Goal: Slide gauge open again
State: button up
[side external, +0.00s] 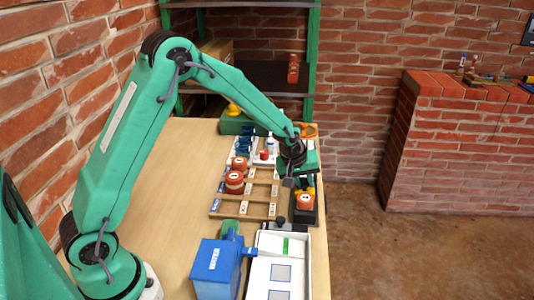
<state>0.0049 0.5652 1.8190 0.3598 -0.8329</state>
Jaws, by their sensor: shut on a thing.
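My gripper (290,182) is at the right side of the table, pointing down beside a dark stand (304,217) that looks like the gauge. It is shut, apparently on a part of the gauge; the held part is too small and hidden to make out. A round orange-red piece (305,202) with a pale label sits on the stand, just below and right of the gripper. Whether the gauge's slide is open or closed cannot be told from this view.
A wooden rack (228,208) holding round red pieces (234,183) lies left of the gripper. A blue box (215,268) and a white tray (306,262) are in front. Blue clips (244,142) and a green case (238,125) stand behind. The table's left part is clear.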

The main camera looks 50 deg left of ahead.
aim_at(304, 182)
jog(key=shift+w+a+r, duration=0.2)
jog(key=shift+w+a, duration=0.1)
jog(key=shift+w, duration=0.1)
jog(key=o, duration=0.7)
jog(key=shift+o, duration=0.8)
jog(key=shift+f, duration=0.1)
jog(key=shift+s, duration=0.1)
jog(key=shift+r, duration=3.45)
